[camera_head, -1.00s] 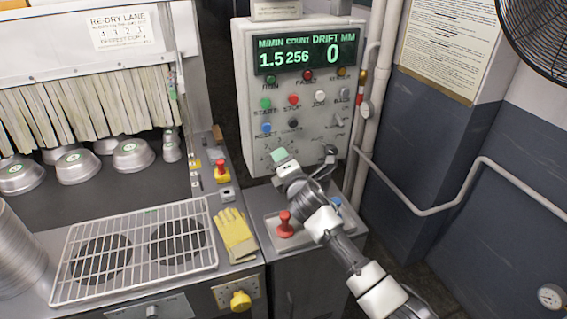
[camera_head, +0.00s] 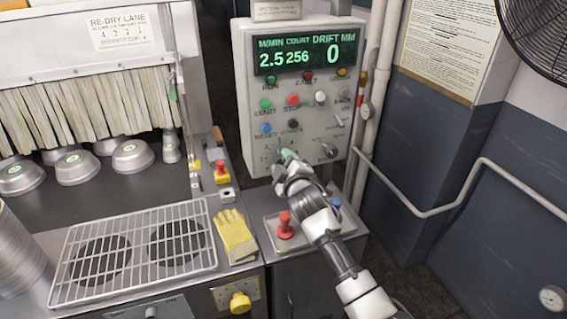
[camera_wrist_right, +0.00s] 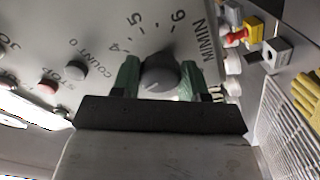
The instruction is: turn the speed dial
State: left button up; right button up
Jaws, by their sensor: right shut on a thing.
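The speed dial (camera_wrist_right: 160,70) is a dark round knob on the grey control panel, with numbers and "M/MIN" printed around it. My right gripper (camera_wrist_right: 161,78) is shut on the dial, with a green finger pad on either side of it. In the head view my right gripper (camera_head: 285,158) is at the lower left of the control panel (camera_head: 347,95) and covers most of the dial. The green display (camera_head: 305,54) reads 2.5 M/MIN, count 256, drift 0. My left gripper is not in view.
Coloured buttons (camera_head: 293,100) and another knob (camera_head: 328,150) are close by on the panel. A red mushroom-headed control (camera_head: 284,225) stands on the ledge below. A wire rack (camera_head: 137,212), yellow gloves (camera_head: 236,234) and silver pans (camera_head: 133,155) are to the left.

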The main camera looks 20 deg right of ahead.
jog(key=m+p, duration=0.1)
jog(key=m, duration=1)
jog(key=shift+f, duration=0.15)
jog(key=shift+m, duration=0.3)
jog(key=o, duration=0.9)
jog(key=shift+s, duration=0.1)
jog(key=s+b, duration=0.2)
jog(key=s, duration=0.8)
jog(key=shift+s+d+b, duration=0.2)
jog(key=shift+s+b, duration=0.1)
jog(key=shift+s, duration=0.05)
